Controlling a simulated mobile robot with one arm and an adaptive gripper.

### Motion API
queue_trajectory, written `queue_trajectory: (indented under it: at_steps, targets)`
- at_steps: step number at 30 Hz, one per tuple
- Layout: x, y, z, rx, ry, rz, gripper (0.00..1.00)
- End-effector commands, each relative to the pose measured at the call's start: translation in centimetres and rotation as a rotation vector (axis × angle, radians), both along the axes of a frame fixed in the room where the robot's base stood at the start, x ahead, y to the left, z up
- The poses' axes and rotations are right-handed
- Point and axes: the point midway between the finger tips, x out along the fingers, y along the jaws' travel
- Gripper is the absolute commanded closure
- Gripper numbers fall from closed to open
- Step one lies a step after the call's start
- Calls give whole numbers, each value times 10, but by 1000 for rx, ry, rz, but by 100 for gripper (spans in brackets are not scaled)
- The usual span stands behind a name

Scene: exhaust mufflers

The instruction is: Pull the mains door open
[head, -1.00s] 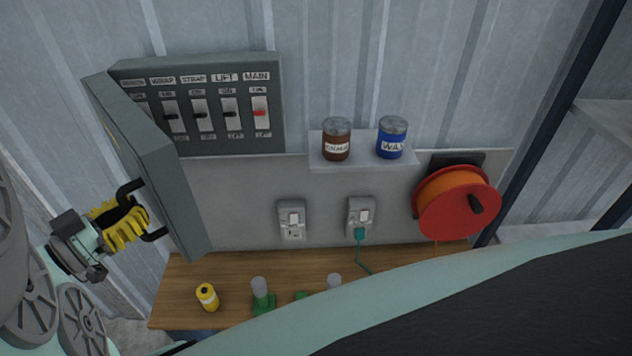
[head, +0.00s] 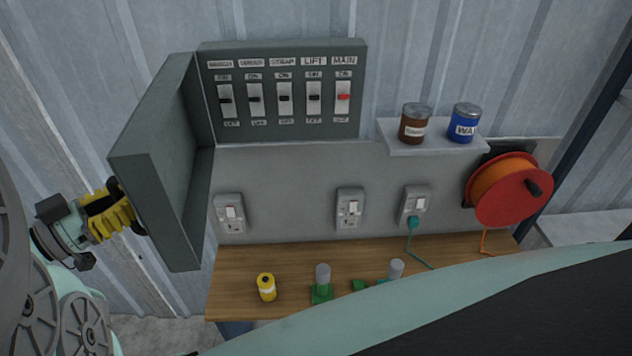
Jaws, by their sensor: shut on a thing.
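The mains door (head: 150,165) is a grey metal panel at the left of the head view, swung wide open on its left hinge. Behind it the switch panel (head: 285,125) shows a row of labelled switches, with the red MAIN switch (head: 343,97) at its right end. My gripper (head: 122,211) has yellow ribbed fingers and is shut at the outer face of the door. The door's black handle is mostly hidden behind the door edge and the fingers; only a dark bit shows by the fingertips.
A wooden bench (head: 235,285) below holds a yellow can (head: 266,287) and green-based items (head: 321,284). A shelf (head: 432,146) carries a brown tin (head: 414,123) and a blue tin (head: 464,122). Sockets (head: 349,208) and a red cable reel (head: 512,190) are on the wall.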

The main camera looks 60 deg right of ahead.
Motion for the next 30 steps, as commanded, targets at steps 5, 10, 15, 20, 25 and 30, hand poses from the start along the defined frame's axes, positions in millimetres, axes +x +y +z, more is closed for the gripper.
queue_trajectory:
  at_steps: [5, 10, 15, 20, 25, 30]
  targets:
    - [-1, 1, 1, -1, 0, -19, 100]
    - [-1, 1, 1, -1, 1, -19, 100]
    - [-1, 2, 1, -1, 1, -18, 100]
    - [0, 1, 0, 0, 1, -15, 73]
    - [0, 1, 0, 0, 1, -14, 56]
    - [0, 1, 0, 0, 1, -13, 54]
